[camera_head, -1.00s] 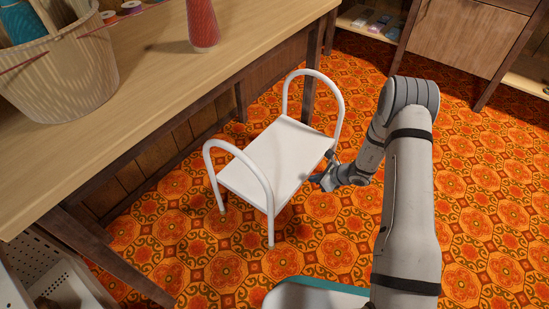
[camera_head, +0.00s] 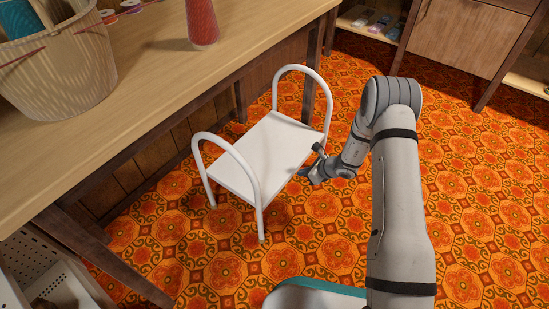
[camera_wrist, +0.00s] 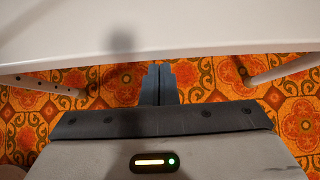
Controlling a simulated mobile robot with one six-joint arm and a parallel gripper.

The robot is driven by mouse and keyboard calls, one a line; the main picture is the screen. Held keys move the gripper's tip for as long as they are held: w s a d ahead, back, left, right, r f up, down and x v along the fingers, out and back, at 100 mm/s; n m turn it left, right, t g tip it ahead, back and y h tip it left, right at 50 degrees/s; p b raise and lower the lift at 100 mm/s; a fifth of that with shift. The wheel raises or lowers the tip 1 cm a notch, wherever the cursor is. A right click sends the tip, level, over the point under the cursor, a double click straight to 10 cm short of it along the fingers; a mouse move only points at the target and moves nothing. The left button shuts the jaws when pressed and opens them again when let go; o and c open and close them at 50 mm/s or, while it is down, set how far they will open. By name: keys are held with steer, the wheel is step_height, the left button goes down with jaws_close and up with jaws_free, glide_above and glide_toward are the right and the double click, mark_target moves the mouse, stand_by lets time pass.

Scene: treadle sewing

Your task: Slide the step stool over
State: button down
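The white step stool (camera_head: 262,152) stands upright on the patterned floor, with a flat seat and a curved tube handle at each end. Its far long side is close to the wooden table. My gripper (camera_head: 306,172) is at the stool's near long side, by the seat edge. In the wrist view, the seat (camera_wrist: 210,25) fills the top, and my gripper's fingers (camera_wrist: 159,84) are together with nothing seen between them. Their tips meet the seat's edge in that view; whether they press on it is hard to tell.
The wooden table (camera_head: 150,75) runs along the left, bearing a basket (camera_head: 60,70) and a red cone (camera_head: 202,25). A white perforated bin (camera_head: 40,265) is at the lower left. A wooden cabinet (camera_head: 465,35) stands at the back right. The orange floor (camera_head: 480,200) to the right is clear.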

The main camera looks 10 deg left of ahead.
mark_target(285, 159)
steer(key=shift+w+a+r, duration=0.1)
steer(key=shift+w+a, duration=0.65)
steer(key=shift+a, duration=1.15)
steer(key=shift+w+a+f, duration=0.1)
steer(key=shift+w+a, duration=0.7)
steer(key=shift+a, duration=1.1)
steer(key=shift+w+a+r, duration=0.1)
steer(key=shift+w+a, duration=0.65)
steer(key=shift+a, duration=1.15)
steer(key=shift+d, duration=0.1)
steer(key=shift+s+d+r, duration=0.25)
steer(key=shift+d+r, duration=0.05)
steer(key=shift+d, duration=0.3)
steer(key=shift+s+d+r, duration=0.3)
steer(key=shift+d+r, duration=0.05)
steer(key=shift+d, duration=0.3)
steer(key=shift+s+d+r, duration=0.25)
steer(key=shift+d+r, duration=0.05)
steer(key=shift+d, duration=0.3)
